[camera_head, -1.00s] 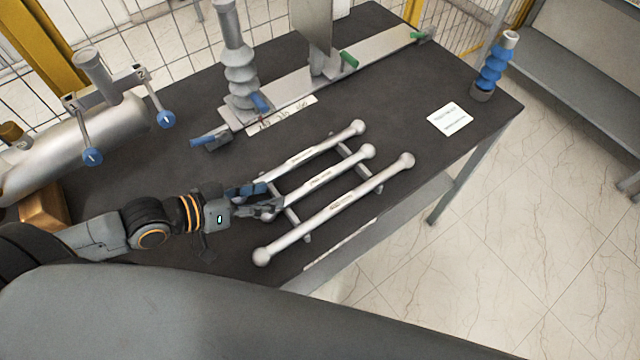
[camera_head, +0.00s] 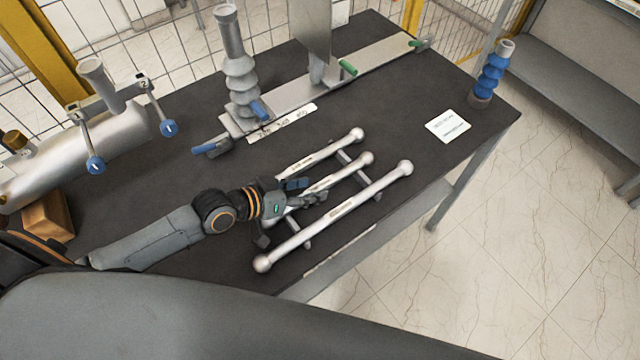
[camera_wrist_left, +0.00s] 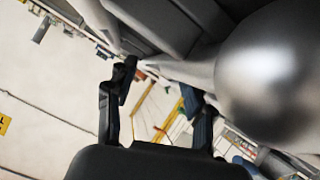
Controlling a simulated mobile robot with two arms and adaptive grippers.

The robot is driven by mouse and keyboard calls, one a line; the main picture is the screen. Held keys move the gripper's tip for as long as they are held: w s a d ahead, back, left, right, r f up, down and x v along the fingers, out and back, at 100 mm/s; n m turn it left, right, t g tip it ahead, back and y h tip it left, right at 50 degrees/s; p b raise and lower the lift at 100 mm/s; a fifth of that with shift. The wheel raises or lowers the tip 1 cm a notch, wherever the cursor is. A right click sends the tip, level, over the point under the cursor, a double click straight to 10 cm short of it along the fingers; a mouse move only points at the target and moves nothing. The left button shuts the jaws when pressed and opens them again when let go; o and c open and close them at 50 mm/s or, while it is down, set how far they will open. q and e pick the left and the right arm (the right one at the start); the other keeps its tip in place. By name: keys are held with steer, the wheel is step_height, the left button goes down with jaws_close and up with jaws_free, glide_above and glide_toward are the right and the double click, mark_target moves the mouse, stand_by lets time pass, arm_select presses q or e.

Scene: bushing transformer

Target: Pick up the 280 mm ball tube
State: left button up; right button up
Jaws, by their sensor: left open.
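Three silver ball tubes lie side by side on a small rack on the dark table: a back tube (camera_head: 320,150), a middle tube (camera_head: 335,178) and a longer front tube (camera_head: 340,212). Their printed labels are too small to read, so I cannot tell which is 280 mm. My left gripper (camera_head: 306,193) is open over the middle tube and hides its near end. In the left wrist view the open fingers (camera_wrist_left: 160,100) show nothing between them, and a large silver ball (camera_wrist_left: 272,75) is close at the right. My right gripper is not in view.
A grey ribbed bushing (camera_head: 240,75) and a metal rail (camera_head: 385,62) with green and blue handles stand behind the tubes. A silver cylinder (camera_head: 70,150) with blue knobs is at left. A blue ribbed part (camera_head: 490,75) and a white card (camera_head: 448,126) are at right.

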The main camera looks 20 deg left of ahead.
mark_target(320, 188)
arm_select(q)
steer(key=shift+x, duration=1.2)
jaws_close()
steer(key=shift+r, duration=0.1)
steer(key=shift+r, duration=0.1)
